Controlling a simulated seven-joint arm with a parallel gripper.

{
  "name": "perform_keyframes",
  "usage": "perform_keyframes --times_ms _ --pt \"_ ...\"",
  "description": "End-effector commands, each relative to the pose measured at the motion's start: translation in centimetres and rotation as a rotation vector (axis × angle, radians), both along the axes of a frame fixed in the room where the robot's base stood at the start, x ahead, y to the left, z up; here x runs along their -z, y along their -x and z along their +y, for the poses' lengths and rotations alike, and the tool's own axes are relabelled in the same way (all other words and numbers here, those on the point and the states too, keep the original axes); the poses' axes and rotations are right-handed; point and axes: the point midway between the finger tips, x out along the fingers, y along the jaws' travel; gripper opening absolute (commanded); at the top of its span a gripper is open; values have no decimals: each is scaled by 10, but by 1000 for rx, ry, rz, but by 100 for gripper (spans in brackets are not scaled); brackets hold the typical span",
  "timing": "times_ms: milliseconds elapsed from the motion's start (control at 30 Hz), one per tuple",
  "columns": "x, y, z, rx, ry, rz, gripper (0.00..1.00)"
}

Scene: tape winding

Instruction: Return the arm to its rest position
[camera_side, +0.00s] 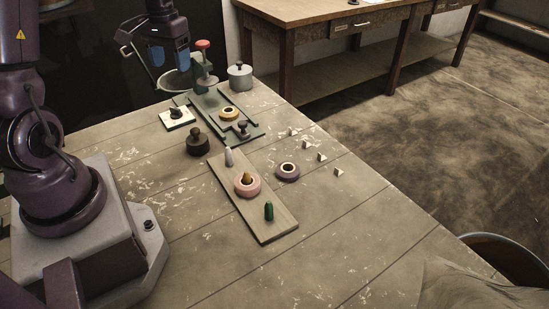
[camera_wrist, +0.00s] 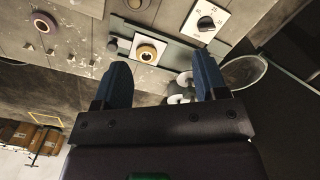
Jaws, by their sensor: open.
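My gripper (camera_side: 169,58) is in the air at the upper left of the side view, above the far end of the table. It holds nothing. In the wrist view its two blue fingers (camera_wrist: 162,88) stand apart with a clear gap between them. A green winding fixture (camera_side: 212,108) lies below and to the right of it, with a yellow-and-dark tape ring (camera_side: 229,114) on it. The ring also shows in the wrist view (camera_wrist: 147,53).
A wooden board (camera_side: 268,222) carries pegs and a pink ring (camera_side: 247,185). A purple ring (camera_side: 288,171), a dark knobbed weight (camera_side: 198,142), a grey lidded pot (camera_side: 240,76) and a dial plate (camera_side: 177,118) stand on the table. The table's front is clear.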

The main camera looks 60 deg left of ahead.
Motion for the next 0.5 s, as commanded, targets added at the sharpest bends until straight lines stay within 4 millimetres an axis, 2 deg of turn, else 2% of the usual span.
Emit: perform_keyframes --times_ms 33,200,400,500 --pt "-19 -1 -25 33 -21 -23 66" --pt "-62 12 -101 133 -72 -102 66" --pt "-93 43 -177 284 -114 -235 66" --pt "-103 60 -205 370 -127 -312 66"
